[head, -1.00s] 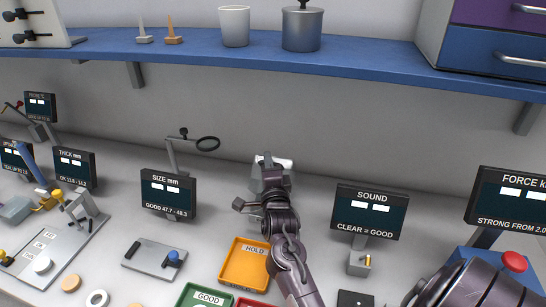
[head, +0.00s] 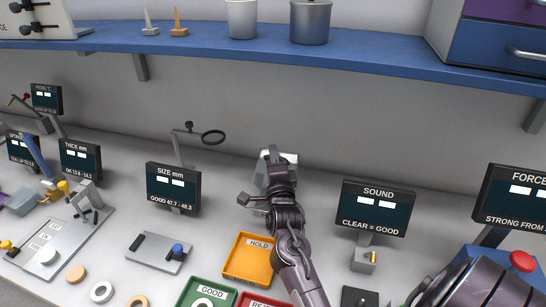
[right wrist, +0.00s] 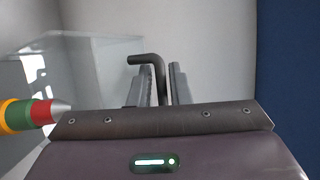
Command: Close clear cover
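My right gripper (head: 277,165) is in the middle of the head view, over a grey fixture (head: 264,170) against the back of the bench, and hides much of it. In the right wrist view a clear panel (right wrist: 95,75), likely the cover, stands to the left of the fingers. A dark bent rod (right wrist: 150,59) rises between the two grey fingers (right wrist: 162,85), which stand close on either side of it. I cannot tell whether they grip it. My left gripper is out of view.
The orange HOLD tray (head: 249,259) and green GOOD tray (head: 207,294) lie in front. The SIZE display (head: 173,188) is to the left, the SOUND display (head: 377,207) to the right. A striped pointed tool (right wrist: 30,113) is near my right wrist. A blue shelf (head: 200,46) runs above.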

